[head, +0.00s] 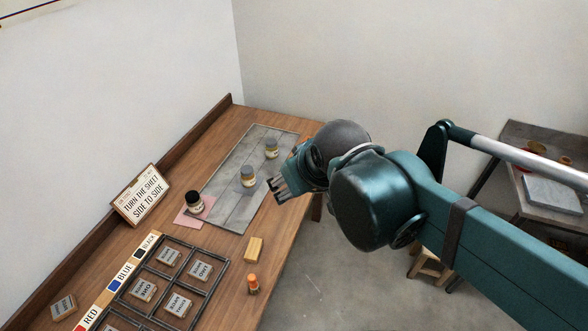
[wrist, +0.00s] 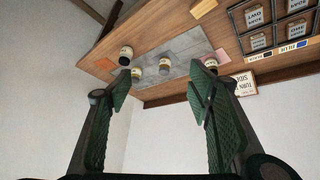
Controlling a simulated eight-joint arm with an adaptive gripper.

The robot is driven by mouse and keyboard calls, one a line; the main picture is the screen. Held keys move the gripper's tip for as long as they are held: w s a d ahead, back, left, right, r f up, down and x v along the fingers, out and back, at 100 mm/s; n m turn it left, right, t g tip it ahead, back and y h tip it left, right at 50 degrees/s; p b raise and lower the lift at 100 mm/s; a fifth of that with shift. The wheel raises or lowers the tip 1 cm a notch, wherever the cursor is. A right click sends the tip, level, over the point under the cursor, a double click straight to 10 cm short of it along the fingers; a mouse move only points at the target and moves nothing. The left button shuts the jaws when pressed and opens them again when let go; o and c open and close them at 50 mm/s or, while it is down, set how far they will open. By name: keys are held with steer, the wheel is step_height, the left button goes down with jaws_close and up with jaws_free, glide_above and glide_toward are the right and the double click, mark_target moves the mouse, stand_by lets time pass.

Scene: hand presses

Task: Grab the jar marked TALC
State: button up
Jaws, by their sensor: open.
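No TALC marking is readable on any jar. In the head view, a grey-lidded jar (head: 248,177) stands mid-sheet, another grey-lidded jar (head: 271,148) stands farther back, and a black-lidded jar (head: 193,202) stands on a pink sheet. The wrist view shows a jar (wrist: 126,55) at the left, one lower beside it (wrist: 136,73), one in the middle (wrist: 164,66) and one near the pink sheet (wrist: 211,63). The leftmost seems hidden behind my arm in the head view. My gripper (head: 281,190) is open and empty, apart from the jars, at the bench's right edge; its fingers (wrist: 164,92) flank the wrist view.
A grey sheet (head: 226,207) lies on the wooden bench (head: 205,250). A sign (head: 141,194) reads "TURN THE SHEET SIDE TO SIDE". A black divided rack (head: 228,263) holds type blocks. A wooden block (head: 254,249) and an orange-capped bottle (head: 253,285) stand near the front edge.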

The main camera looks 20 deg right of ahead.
steer(key=w+d+f+n+g+h, duration=0.1)
steer(key=w+d+f+n, duration=0.2)
steer(key=w+n, duration=0.5)
steer(key=w+d+f+n+g+h, duration=0.15)
steer(key=w+d+n, duration=0.25)
steer(key=w, duration=0.9)
steer(key=w+d+f+n, duration=0.2)
steer(key=w+f+n, duration=0.1)
steer(key=f, duration=0.3)
steer(key=w+d+f+n+g+p, duration=0.1)
steer(key=w+d+f+n, duration=0.1)
steer(key=w+f+n, duration=0.2)
steer(key=w+d+f+n+g+h, duration=0.1)
steer(key=w+d+f+n, duration=0.2)
steer(key=w+f, duration=0.4)
steer(key=shift+f, duration=0.8)
steer(key=shift+w+d+f+n, duration=0.1)
steer(key=shift+w+f+n, duration=0.05)
steer(key=shift+f+n, duration=0.25)
steer(key=shift+x, duration=0.8)
steer(key=shift+w+d+f, duration=0.1)
steer(key=shift+d+f, duration=0.05)
steer(key=shift+f, duration=0.3)
